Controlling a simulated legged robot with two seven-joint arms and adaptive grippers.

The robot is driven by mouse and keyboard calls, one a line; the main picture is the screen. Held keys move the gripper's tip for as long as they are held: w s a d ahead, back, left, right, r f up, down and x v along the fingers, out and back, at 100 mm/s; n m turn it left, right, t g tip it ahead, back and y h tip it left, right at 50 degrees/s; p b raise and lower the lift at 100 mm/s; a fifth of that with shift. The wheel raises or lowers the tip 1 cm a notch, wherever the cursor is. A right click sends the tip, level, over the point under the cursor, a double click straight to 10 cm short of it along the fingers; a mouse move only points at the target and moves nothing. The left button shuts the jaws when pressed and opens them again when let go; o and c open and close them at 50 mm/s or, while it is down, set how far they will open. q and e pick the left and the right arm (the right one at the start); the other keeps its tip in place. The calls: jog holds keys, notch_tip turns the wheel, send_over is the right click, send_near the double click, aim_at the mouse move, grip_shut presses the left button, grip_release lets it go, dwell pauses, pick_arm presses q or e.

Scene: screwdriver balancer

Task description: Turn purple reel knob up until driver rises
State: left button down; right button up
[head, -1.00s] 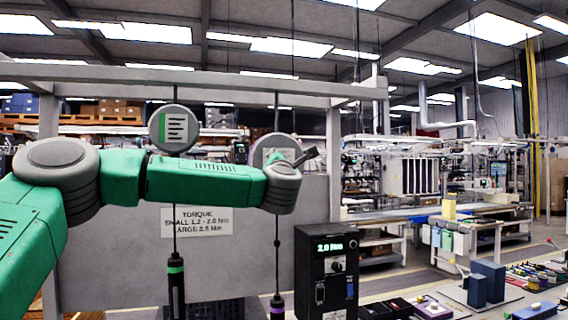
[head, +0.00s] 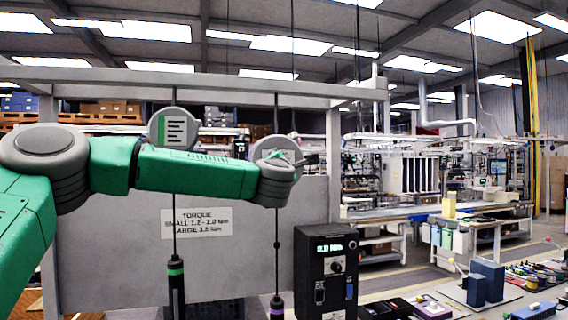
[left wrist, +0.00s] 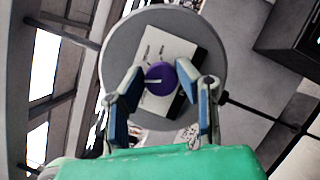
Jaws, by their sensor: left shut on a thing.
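The purple knob (left wrist: 161,77) sits at the middle of a round grey reel (left wrist: 130,50) in the left wrist view, with a pale pointer line on it. My left gripper (left wrist: 162,78) is shut on the knob, one finger on each side. In the head view the right-hand reel (head: 268,146) is partly hidden behind my left wrist. Below it a purple-banded driver (head: 277,304) hangs on a cable, cut off by the lower edge. My right gripper is in neither view.
A second reel (head: 171,128) carries a green-banded driver (head: 176,280) to the left. A torque sign (head: 196,222) is on the grey panel. A black controller box (head: 326,270) stands right of the purple-banded driver.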

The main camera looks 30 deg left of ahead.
pick_arm(q)
jog(key=c, duration=1.2)
grip_release()
jog(key=shift+w+a+f, duration=0.1)
jog(key=shift+a+f, duration=0.15)
jog(key=shift+f, duration=0.1)
jog(key=shift+w+a+f, duration=0.1)
jog(key=shift+w+a, duration=0.15)
jog(key=shift+s+a, duration=0.15)
jog(key=shift+v, duration=6.05)
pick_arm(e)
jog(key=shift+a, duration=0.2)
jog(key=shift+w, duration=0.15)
